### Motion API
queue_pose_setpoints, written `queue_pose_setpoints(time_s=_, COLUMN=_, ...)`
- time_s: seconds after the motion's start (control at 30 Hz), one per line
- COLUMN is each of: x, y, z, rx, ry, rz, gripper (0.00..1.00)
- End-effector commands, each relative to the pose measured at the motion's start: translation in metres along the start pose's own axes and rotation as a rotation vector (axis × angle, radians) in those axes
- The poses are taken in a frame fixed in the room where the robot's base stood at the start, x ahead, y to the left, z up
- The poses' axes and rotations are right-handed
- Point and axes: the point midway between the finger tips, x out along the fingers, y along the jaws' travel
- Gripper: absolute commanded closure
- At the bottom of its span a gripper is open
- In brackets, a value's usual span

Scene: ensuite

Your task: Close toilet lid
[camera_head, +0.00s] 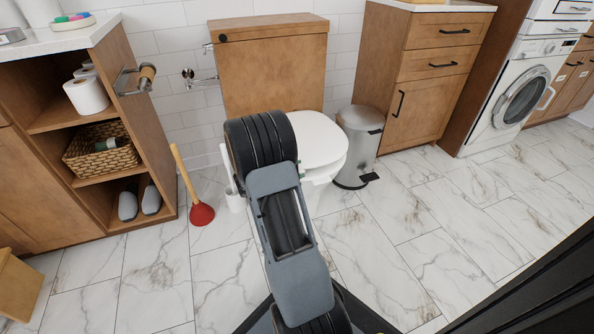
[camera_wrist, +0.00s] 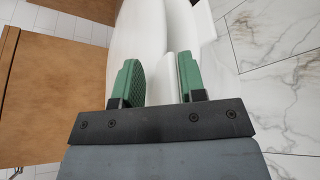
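The toilet stands against the back wall in the head view, with its white lid (camera_head: 320,140) partly hidden behind my arm. The visible lid surface looks smooth and lies flat or nearly flat over the bowl (camera_head: 318,188). I cannot tell whether it rests fully down. In the wrist view, my gripper (camera_wrist: 161,78) has its two green fingers apart, with white toilet surfaces (camera_wrist: 150,25) beyond and between them. No contact with the lid can be made out. In the head view my arm hides most of the gripper.
A wooden cistern box (camera_head: 268,70) stands behind the toilet. A metal bin (camera_head: 357,150) is close on its right. A red plunger (camera_head: 201,213) and a wooden shelf unit (camera_head: 140,110) are on the left. The marble-tiled floor is clear at the right front.

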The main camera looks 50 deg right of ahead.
Motion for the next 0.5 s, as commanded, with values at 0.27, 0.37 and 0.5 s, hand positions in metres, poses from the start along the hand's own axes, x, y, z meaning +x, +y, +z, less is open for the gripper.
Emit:
queue_pose_setpoints(time_s=0.27, x=-0.030, y=0.004, z=0.001, rx=0.000, ry=0.006, rz=0.006, gripper=0.65)
queue_pose_setpoints(time_s=0.37, x=-0.051, y=0.005, z=0.001, rx=-0.001, ry=0.007, rz=0.007, gripper=0.65)
queue_pose_setpoints(time_s=0.5, x=-0.080, y=0.004, z=0.001, rx=0.000, ry=0.006, rz=0.005, gripper=0.65)
